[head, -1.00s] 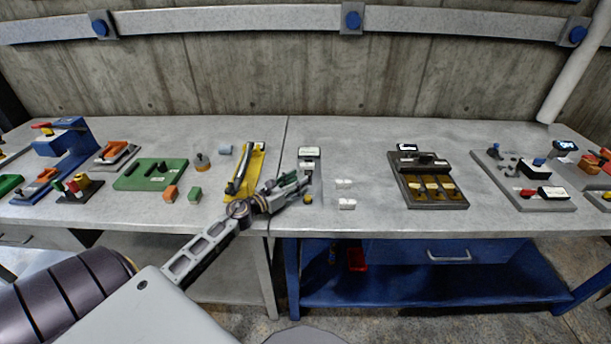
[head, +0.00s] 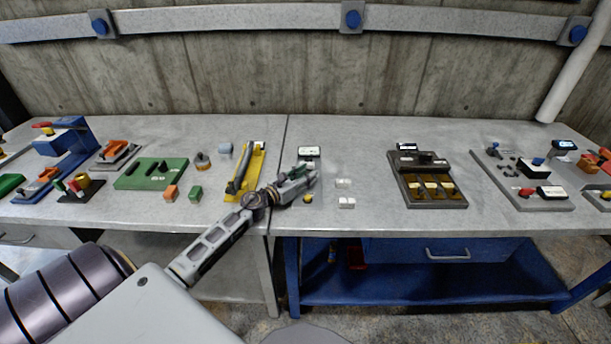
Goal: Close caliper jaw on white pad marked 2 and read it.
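My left gripper (head: 304,178) is over the bench just right of the yellow tray. It overlaps a caliper-like device with a small display (head: 309,151), hiding most of its body and jaws. The display is too small to read. A yellow knob (head: 308,198) shows just below the gripper. Two small white pads, one farther (head: 343,183) and one nearer (head: 346,202), lie to the gripper's right, apart from it. Their markings are too small to read. I cannot tell whether the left fingers are open or shut. My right gripper is not in view.
The yellow tray (head: 257,160) with a dark bar stands left of the gripper. A green board (head: 135,178) and small blocks lie farther left. A dark fixture (head: 410,192) and a grey panel (head: 507,185) are to the right. The bench is clear between pads and fixture.

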